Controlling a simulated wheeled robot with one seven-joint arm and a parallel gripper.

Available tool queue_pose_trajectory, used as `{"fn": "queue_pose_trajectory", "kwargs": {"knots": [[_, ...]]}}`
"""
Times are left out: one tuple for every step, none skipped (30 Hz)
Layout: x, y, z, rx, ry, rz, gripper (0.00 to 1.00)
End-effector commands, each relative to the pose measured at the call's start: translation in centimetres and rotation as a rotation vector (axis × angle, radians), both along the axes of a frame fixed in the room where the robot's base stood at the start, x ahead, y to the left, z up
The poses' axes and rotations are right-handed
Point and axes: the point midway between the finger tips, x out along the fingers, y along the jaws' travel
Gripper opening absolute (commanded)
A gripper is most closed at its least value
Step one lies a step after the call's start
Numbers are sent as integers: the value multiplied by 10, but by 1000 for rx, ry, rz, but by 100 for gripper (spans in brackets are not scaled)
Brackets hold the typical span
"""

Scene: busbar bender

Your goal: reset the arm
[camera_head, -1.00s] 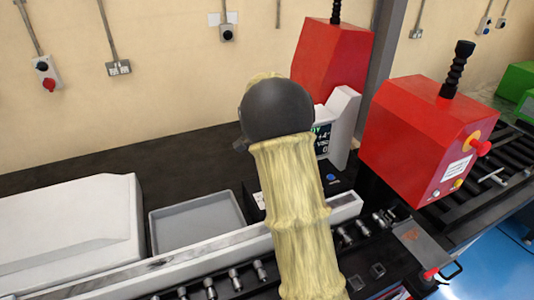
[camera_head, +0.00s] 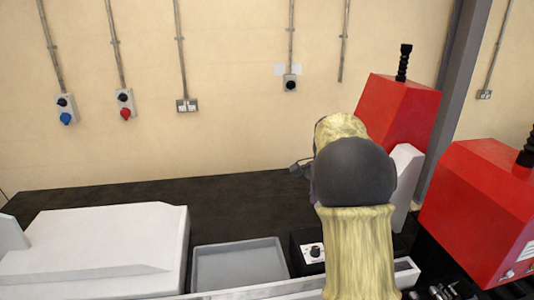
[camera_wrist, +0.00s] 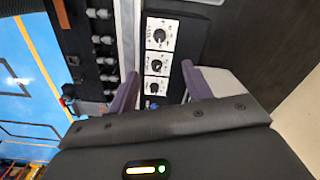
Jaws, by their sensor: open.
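My gripper (camera_wrist: 160,84) is open and empty in the wrist view, its two purple fingers apart. In the head view my padded arm rises at the right of centre and hides most of my gripper. The control box (camera_head: 310,252) shows partly there, left of my arm.
A grey tray (camera_head: 240,241) and a white cover (camera_head: 95,245) stand on the dark bench (camera_head: 225,212). Red machine housings (camera_head: 395,110) and (camera_head: 480,205) stand at the right. Wall switches hang behind. The dark bench top at the back left is clear.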

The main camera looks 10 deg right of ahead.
Motion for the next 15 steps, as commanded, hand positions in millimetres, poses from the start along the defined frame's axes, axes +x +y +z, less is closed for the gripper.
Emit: {"fn": "queue_pose_trajectory", "kwargs": {"knots": [[-2,1,-1,0,-1,10,50],[-3,2,-2,1,-3,20,50],[-6,4,-4,2,-6,38,50],[-9,6,-6,3,-11,59,50],[-13,8,-8,3,-14,81,50],[-18,12,-12,4,-21,118,50],[-23,15,-15,4,-27,152,50],[-28,19,-19,3,-34,188,50],[-36,24,-24,1,-43,240,50],[-42,28,-28,-2,-50,282,50],[-49,32,-32,-4,-58,323,50],[-58,38,-37,-8,-68,379,50],[-65,43,-41,-12,-76,422,50],[-71,47,-45,-16,-84,465,50],[-81,53,-50,-23,-93,525,50]]}}
